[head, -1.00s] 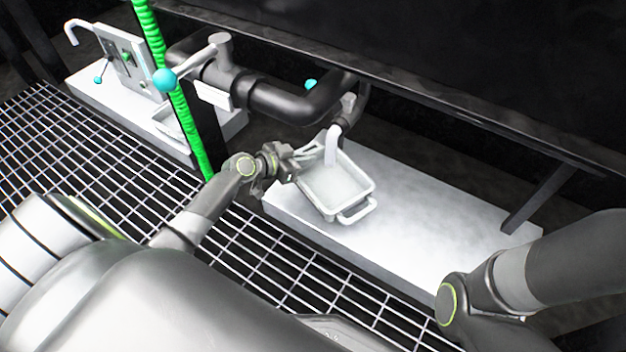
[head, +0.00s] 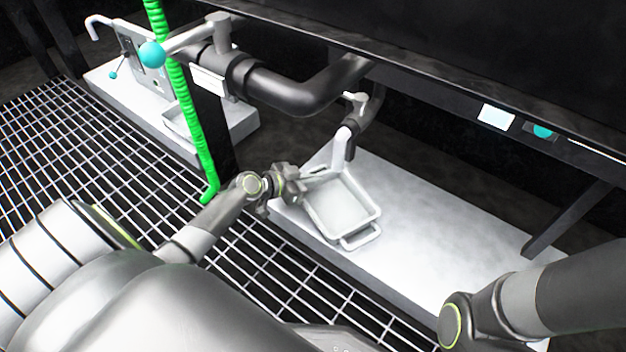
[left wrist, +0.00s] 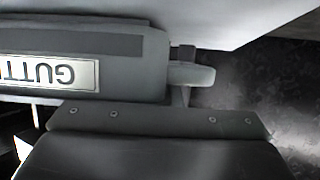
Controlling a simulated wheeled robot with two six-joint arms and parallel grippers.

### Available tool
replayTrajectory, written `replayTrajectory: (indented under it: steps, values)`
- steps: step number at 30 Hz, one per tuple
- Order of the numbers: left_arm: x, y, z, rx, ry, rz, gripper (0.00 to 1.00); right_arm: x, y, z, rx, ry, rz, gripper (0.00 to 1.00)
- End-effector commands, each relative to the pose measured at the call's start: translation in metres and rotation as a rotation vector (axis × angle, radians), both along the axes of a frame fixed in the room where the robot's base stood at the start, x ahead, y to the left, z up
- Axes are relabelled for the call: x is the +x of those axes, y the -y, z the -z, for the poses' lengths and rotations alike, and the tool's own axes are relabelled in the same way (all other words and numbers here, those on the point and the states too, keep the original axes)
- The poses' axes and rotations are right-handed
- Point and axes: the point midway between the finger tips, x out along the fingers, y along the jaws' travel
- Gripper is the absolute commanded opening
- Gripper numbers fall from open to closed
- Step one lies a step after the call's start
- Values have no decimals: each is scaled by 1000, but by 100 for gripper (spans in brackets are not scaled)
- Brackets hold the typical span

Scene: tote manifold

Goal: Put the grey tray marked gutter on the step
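The grey tray (head: 345,208), open and empty, is over the left part of the pale step (head: 450,235), level or nearly so. I cannot tell for sure whether its base touches the step. One loop handle points toward the front right. In the left wrist view, the tray's wall (left wrist: 85,45) carries an upside-down label (left wrist: 48,73) reading "GUTT", the rest cut off. My left gripper (head: 311,176) is at the tray's far left end and appears shut on the handle there; its fingertips are largely hidden. My right gripper is out of view; only that arm shows.
A pale spout (head: 342,148) hangs just behind the tray. A thick dark pipe (head: 295,95) and a green hose (head: 187,100) stand to the left. A dark beam (head: 440,90) runs above the step. The step's right part is clear. Metal grating (head: 90,150) lies in front.

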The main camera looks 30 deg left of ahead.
Motion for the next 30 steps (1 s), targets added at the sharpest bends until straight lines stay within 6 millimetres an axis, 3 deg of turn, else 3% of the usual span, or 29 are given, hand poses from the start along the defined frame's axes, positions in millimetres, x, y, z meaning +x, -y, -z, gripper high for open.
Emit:
replayTrajectory:
  steps: [2, 7, 19, 30]
  values:
    - [0, 0, 3, -1, 2, 0, 0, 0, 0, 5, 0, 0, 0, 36]
    - [0, 0, 2, 0, 0, 0, 24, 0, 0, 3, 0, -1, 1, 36]
    - [0, 0, -3, 0, 0, 0, 25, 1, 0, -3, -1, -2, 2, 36]
    - [-63, -32, -33, 3, -4, -1, 25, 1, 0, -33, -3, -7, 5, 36]
